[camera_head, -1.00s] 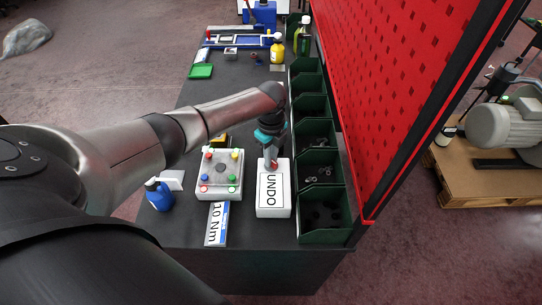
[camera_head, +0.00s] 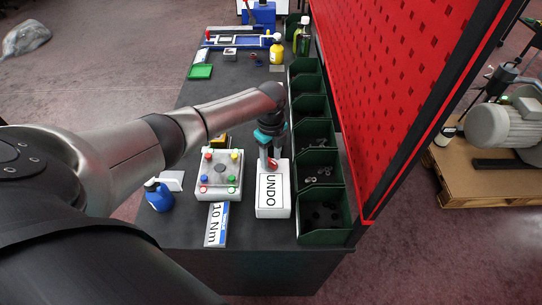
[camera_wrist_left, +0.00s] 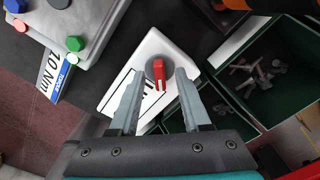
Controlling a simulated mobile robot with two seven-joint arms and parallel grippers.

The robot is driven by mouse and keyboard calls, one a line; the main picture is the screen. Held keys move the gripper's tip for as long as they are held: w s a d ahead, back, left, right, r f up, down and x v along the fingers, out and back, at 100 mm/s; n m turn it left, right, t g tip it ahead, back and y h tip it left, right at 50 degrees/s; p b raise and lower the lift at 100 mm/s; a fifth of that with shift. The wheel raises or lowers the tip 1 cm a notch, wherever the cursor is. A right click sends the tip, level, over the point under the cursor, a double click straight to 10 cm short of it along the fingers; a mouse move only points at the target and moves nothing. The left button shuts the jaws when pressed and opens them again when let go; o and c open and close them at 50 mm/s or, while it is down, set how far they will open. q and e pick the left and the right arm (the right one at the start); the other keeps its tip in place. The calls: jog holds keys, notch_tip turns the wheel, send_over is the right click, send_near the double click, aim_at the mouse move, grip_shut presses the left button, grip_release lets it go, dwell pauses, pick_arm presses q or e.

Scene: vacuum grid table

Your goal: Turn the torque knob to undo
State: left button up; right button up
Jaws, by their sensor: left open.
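The torque knob (camera_wrist_left: 158,74) is a red bar handle on a grey round base, set on top of a white box (camera_head: 272,206) labelled UNDO. In the head view a bit of the red knob (camera_head: 272,163) shows below my left gripper (camera_head: 269,152). In the left wrist view the gripper (camera_wrist_left: 158,98) is open, its two grey fingers on either side of the red handle with gaps visible. I cannot tell whether the fingertips are level with the handle. A 10 Nm label plate (camera_head: 216,225) lies left of the box. My right gripper does not show.
A grey-white box with coloured knobs (camera_head: 220,174) stands just left of the UNDO box. Dark green bins (camera_head: 322,228) with small parts line the right side, below a red pegboard (camera_head: 400,90). A blue bottle (camera_head: 158,196) stands at the left edge.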

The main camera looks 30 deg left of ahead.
aim_at(271, 161)
pick_arm(q)
jog(key=shift+r, duration=0.1)
notch_tip(271, 161, up, 15)
jog(key=shift+p, duration=0.3)
jog(key=shift+s, duration=0.1)
dwell(0.6)
